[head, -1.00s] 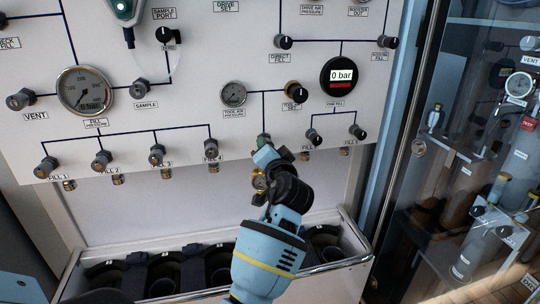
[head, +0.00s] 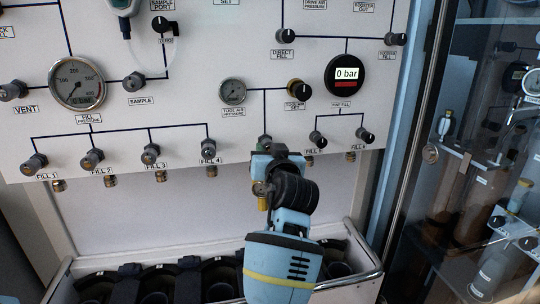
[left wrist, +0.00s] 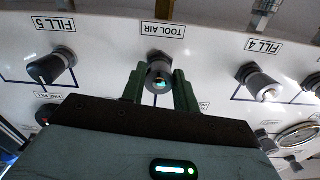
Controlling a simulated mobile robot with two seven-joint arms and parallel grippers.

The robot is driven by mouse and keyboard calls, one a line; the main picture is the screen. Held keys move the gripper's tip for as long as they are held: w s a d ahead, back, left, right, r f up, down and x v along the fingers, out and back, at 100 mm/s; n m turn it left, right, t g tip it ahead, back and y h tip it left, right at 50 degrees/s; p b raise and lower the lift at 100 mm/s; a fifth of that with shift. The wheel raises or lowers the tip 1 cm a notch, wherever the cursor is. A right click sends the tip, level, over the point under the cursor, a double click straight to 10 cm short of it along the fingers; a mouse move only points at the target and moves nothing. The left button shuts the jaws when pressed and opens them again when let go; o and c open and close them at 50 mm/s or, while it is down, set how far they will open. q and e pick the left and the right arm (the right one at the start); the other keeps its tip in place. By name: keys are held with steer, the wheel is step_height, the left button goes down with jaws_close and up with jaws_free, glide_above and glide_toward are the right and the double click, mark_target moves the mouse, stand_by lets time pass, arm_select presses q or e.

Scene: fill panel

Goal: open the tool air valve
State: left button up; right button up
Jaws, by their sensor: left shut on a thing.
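The tool air valve knob (left wrist: 159,72) is dark with a bright greenish tip, under the TOOL AIR label in the left wrist view, where the picture is upside down. My left gripper (left wrist: 160,90) has its two green fingers on either side of the knob and is shut on it. In the head view my left gripper (head: 265,146) is at the lower edge of the panel, between the FILL 4 and FILL 5 knobs. There the gripper and wrist hide most of the valve. My right gripper is in neither view.
The FILL 4 knob (head: 208,145) and FILL 5 knob (head: 317,139) flank the gripper. The tool air pressure gauge (head: 232,91) and tool air set knob (head: 298,88) are above. A tray with a metal rail (head: 355,279) stands below; a glass cabinet is at right.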

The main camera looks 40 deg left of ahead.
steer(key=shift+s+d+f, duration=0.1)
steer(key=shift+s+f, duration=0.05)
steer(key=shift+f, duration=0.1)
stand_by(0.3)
arm_select(q)
steer(key=o, duration=1)
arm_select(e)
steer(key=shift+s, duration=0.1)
